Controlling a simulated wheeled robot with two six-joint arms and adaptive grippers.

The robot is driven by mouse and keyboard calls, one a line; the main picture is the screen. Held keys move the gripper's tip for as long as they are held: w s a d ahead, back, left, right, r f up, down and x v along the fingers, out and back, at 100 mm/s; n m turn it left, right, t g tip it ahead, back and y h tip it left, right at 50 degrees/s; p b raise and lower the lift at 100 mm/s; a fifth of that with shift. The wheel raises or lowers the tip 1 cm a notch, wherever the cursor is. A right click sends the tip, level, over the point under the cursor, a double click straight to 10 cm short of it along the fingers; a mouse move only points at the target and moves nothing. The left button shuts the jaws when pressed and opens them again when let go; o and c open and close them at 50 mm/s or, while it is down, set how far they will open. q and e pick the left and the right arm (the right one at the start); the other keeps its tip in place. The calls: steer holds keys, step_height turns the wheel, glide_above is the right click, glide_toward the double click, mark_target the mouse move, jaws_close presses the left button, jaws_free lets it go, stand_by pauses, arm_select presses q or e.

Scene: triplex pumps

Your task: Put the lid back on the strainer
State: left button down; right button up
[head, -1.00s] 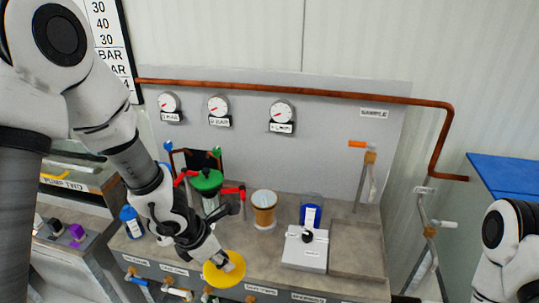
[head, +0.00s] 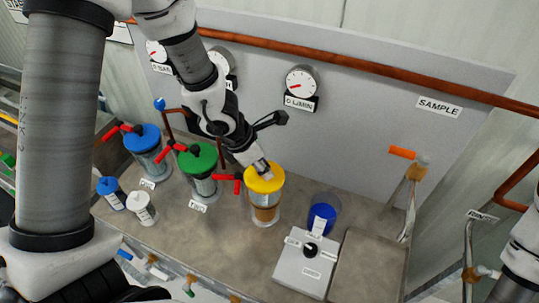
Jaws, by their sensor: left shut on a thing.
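The yellow lid (head: 265,180) is in my left gripper (head: 261,166), which is shut on it from above. The lid is level with the top of the clear strainer (head: 264,211) with a tan basket inside, and covers its mouth. I cannot tell whether it is fully seated or slightly above the rim. The fingertips hide part of the lid's top. Part of my right arm (head: 523,255) shows at the right edge, but its gripper is out of view.
A green-lidded strainer (head: 199,163) with red handles stands to the left, and a blue-lidded one (head: 145,142) beyond it. Two small bottles (head: 142,208) stand in front. A blue cup (head: 322,215) and a grey control box (head: 308,262) stand to the right. Gauges (head: 302,84) line the back panel.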

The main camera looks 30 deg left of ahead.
mark_target(259, 176)
arm_select(q)
steer(key=shift+s+f+b, duration=0.2)
steer(key=shift+f+b, duration=0.2)
steer(key=shift+f, duration=0.2)
steer(key=f+b, duration=0.1)
steer(key=f, duration=0.1)
steer(key=w+f+b, duration=0.1)
steer(key=f+b, duration=0.1)
steer(key=shift+w+f+b, duration=0.1)
steer(key=shift+f+b, duration=0.05)
steer(key=shift+b, duration=0.15)
steer(key=shift+f+b, duration=0.25)
steer(key=shift+b, duration=0.05)
steer(key=shift+s, duration=0.25)
steer(key=shift+w, duration=0.15)
steer(key=shift+b, duration=0.3)
steer(key=shift+f+b, duration=0.15)
steer(key=shift+b, duration=0.3)
stand_by(0.5)
